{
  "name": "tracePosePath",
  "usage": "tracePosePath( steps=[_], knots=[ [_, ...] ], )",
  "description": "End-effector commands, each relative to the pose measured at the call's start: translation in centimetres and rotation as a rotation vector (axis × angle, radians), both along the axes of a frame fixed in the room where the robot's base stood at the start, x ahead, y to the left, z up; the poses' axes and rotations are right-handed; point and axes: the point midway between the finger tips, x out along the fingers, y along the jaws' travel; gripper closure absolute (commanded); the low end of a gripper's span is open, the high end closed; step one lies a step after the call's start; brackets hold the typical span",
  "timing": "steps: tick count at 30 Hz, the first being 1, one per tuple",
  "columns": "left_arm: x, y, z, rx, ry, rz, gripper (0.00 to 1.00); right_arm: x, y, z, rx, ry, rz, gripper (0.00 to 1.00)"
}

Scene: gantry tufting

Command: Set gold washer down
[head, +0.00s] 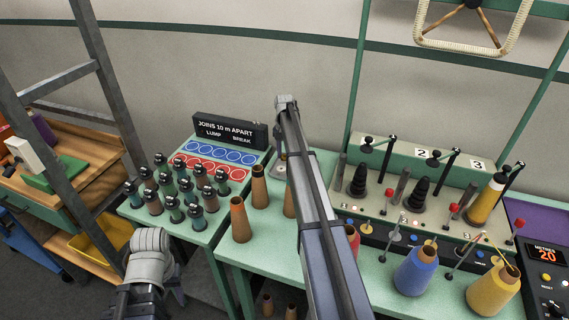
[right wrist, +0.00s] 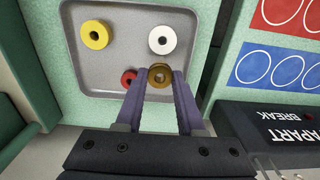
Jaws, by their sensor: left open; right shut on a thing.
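The gold washer (right wrist: 159,75) is between the fingertips of my right gripper (right wrist: 158,84) in the right wrist view. It is over the grey tray (right wrist: 120,57), near the edge closest to the gripper. Whether it touches the tray floor cannot be told. A red washer (right wrist: 129,78) lies just left of it. A white washer (right wrist: 162,40) and a yellow washer (right wrist: 95,35) lie apart in the tray. In the head view my right arm hides most of that gripper and the washer. My left gripper (head: 172,288) is open and empty at the lower left.
The sign (head: 230,131) and the panel of blue and red circles (head: 212,166) stand beside the tray. Several brown cones (head: 240,220) stand on the green table in front. Several dark-topped bobbins (head: 172,205) fill the left stand. Blue (head: 417,270) and yellow (head: 490,293) thread cones stand right.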

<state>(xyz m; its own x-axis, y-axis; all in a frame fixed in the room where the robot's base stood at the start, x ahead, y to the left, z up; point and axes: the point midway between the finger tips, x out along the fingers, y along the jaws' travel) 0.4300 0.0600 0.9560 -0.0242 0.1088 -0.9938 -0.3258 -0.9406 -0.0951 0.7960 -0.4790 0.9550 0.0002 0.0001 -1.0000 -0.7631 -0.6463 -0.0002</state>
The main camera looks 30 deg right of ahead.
Motion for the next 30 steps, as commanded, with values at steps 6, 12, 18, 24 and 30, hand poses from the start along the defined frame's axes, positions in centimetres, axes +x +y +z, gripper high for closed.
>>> tracePosePath(
  steps=[6,12,18,24,30],
  knots=[
    [0.0,0.0,-2.9,0.0,0.0,0.0,0.5,0.0,0.0,-2.9,0.0,0.0,0.0,1.0],
    [0.0,0.0,-3.6,0.0,0.0,0.0,0.5,0.0,0.0,-3.6,0.0,0.0,0.0,1.0],
    [0.0,0.0,-3.5,0.0,0.0,0.0,0.5,0.0,0.0,-3.5,0.0,0.0,0.0,1.0],
    [0.0,0.0,-3.8,0.0,0.0,0.0,0.5,0.0,0.0,-3.8,0.0,0.0,0.0,0.55],
    [0.0,0.0,-3.8,0.0,0.0,0.0,0.5,0.0,0.0,-3.8,0.0,0.0,0.0,0.32]
  ],
)
